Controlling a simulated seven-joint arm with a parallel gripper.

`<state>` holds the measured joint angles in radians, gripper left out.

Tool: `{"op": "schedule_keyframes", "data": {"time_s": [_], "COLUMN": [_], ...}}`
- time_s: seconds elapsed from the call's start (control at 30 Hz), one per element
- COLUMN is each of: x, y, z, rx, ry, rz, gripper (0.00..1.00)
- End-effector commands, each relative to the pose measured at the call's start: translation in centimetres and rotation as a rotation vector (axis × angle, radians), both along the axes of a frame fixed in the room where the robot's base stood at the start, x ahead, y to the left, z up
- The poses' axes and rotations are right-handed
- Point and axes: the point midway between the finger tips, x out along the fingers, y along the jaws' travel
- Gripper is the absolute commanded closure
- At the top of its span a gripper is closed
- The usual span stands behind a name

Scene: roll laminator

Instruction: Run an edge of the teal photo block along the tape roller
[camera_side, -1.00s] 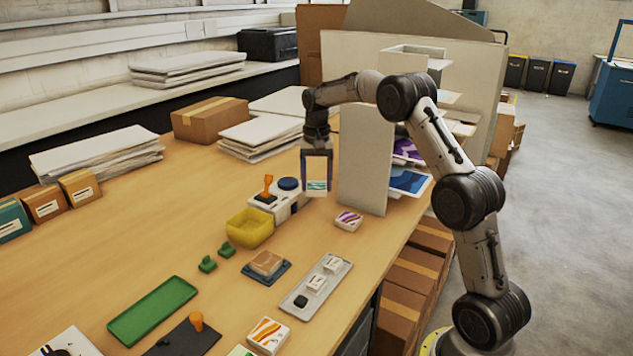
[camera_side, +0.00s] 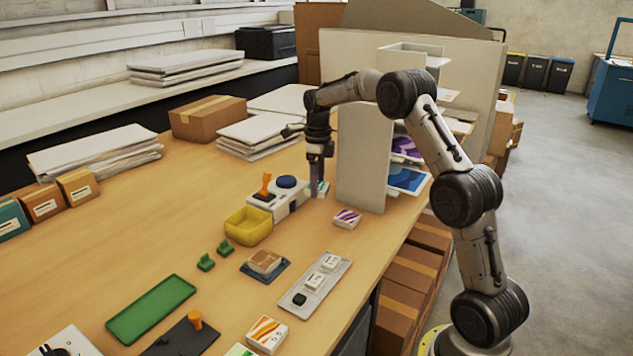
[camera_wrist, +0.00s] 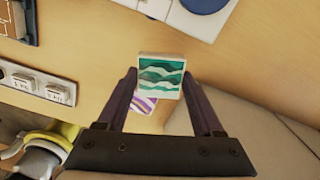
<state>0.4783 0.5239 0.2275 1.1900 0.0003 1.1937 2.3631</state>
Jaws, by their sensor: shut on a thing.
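My gripper (camera_side: 316,188) points down and is shut on the teal photo block (camera_wrist: 162,76), a white block with a teal wavy picture on its face. In the wrist view the block sits between the fingertips of my gripper (camera_wrist: 160,84). In the side view the block (camera_side: 323,187) shows only partly beside the fingers. A white machine (camera_side: 291,203) with a blue round top and an orange handle stands just left of the block; it also shows at the top of the wrist view (camera_wrist: 185,20). I cannot make out a separate tape roller on it.
A tall grey panel (camera_side: 361,160) stands close on the right. A purple-striped block (camera_side: 347,218) lies in front of it. A yellow bin (camera_side: 248,226) sits at the machine's near side. A grey tray (camera_side: 315,282) with small blocks lies nearer.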

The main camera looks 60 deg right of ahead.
Motion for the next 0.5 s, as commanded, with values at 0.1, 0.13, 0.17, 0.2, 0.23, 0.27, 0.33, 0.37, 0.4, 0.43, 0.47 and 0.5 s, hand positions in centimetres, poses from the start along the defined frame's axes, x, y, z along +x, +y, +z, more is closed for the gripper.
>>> {"op": "schedule_keyframes", "data": {"time_s": [0.1,0.13,0.17,0.2,0.23,0.27,0.33,0.37,0.4,0.43,0.47,0.5], "x": [-0.1,-0.1,-0.1,-0.2,-0.2,-0.2,-0.3,-0.4,-0.4,-0.4,-0.4,-0.3], "y": [-0.1,-0.1,-0.1,-0.2,-0.2,-0.2,-0.2,-0.3,-0.4,-0.4,-0.4,-0.4], "z": [-0.1,-0.1,-0.1,-0.2,-0.2,-0.2,-0.3,-0.4,-0.6,-0.7,-0.9,-1.1], "rx": [0.001,0.001,0.002,0.002,0.002,0.002,0.003,0.004,0.005,0.005,0.005,0.005], "ry": [0.0,-0.001,0.001,0.001,0.001,0.001,0.003,0.004,0.006,0.006,0.006,0.007], "rz": [-0.152,-0.183,-0.21,-0.24,-0.259,-0.274,-0.299,-0.303,-0.304,-0.304,-0.304,-0.303], "gripper": [0.77,0.77,0.77,0.77,0.77,0.77,0.77,0.77,0.77,0.77,0.77,0.77]}}
